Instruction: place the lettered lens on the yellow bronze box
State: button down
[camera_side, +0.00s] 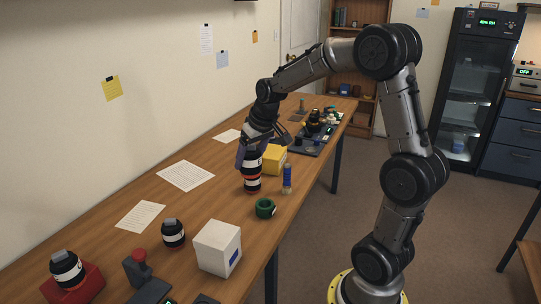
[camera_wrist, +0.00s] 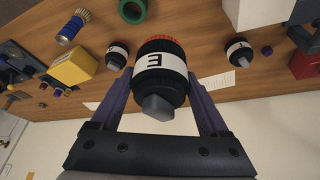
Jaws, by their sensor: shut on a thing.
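My gripper (camera_side: 254,150) is shut on the lens marked E (camera_wrist: 160,70), which has a black body, a white band, a red ring and a grey tip. In the side view the held lens (camera_side: 252,165) is upright, left of and nearer than the yellow box. The yellow bronze box (camera_side: 274,159) stands on the table and is partly hidden by my gripper; in the wrist view the yellow box (camera_wrist: 72,69) is left of the held lens. Another white-banded lens (camera_wrist: 117,54) lies between them in the wrist view; I cannot tell its letter.
A blue cylinder (camera_side: 287,179), a green ring (camera_side: 265,208) and a white box (camera_side: 218,248) stand near the table's front edge. Another lens (camera_side: 173,233) stands on the table and one (camera_side: 67,268) on a red box (camera_side: 82,287). A dark tray (camera_side: 313,143) with parts is behind.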

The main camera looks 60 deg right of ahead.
jog(key=d+r+m+h, duration=0.1)
jog(key=d+r+m, duration=0.2)
jog(key=d, duration=0.9)
jog(key=m+g, duration=0.1)
jog(key=m, duration=0.1)
send_over(276, 156)
jog(key=shift+h, duration=0.3)
jog(key=shift+d+f, duration=0.1)
jog(key=shift+f, duration=6.95)
jog(key=shift+f, duration=0.3)
